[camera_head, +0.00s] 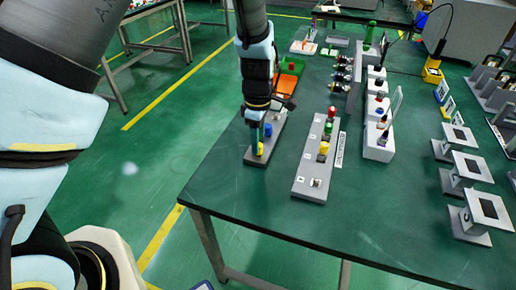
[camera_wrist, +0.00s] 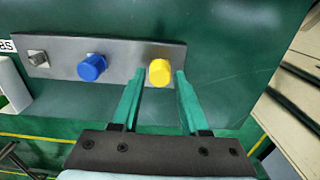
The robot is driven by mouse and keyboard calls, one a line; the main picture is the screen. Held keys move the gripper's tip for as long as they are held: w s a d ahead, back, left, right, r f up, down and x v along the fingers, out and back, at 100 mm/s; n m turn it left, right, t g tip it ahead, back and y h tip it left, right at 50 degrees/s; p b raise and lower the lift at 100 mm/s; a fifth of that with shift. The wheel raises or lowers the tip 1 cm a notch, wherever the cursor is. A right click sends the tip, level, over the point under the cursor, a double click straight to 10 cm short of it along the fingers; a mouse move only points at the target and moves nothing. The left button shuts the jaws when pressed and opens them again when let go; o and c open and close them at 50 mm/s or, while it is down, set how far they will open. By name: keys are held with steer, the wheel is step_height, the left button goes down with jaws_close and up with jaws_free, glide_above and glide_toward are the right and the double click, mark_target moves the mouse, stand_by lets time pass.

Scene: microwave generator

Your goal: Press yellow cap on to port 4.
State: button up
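A yellow cap (camera_wrist: 159,72) stands at the end of a grey holder strip (camera_wrist: 120,52), beside a blue cap (camera_wrist: 91,67). My gripper (camera_wrist: 160,76) is open, with its green fingers on either side of the yellow cap; I cannot tell whether they touch it. In the head view my gripper (camera_head: 259,146) points down at the strip's near end, partly hiding the yellow cap (camera_head: 261,152). To its right is the grey port board (camera_head: 308,168), with red (camera_head: 331,112), green (camera_head: 328,128) and yellow (camera_head: 323,149) pieces and a bare metal port (camera_head: 316,183) at its near end. Its labels are too small to read.
A bare metal fitting (camera_wrist: 38,57) is at the strip's other end. An orange and green bin (camera_head: 288,80) lies behind my gripper. White boxes (camera_head: 379,140) and grey stands (camera_head: 466,165) are to the right. The table's front is clear.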

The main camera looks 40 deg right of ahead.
jaws_close()
stand_by(0.9)
steer(key=shift+r, duration=0.1)
steer(key=shift+r+p, duration=2.6)
steer(key=shift+r, duration=0.35)
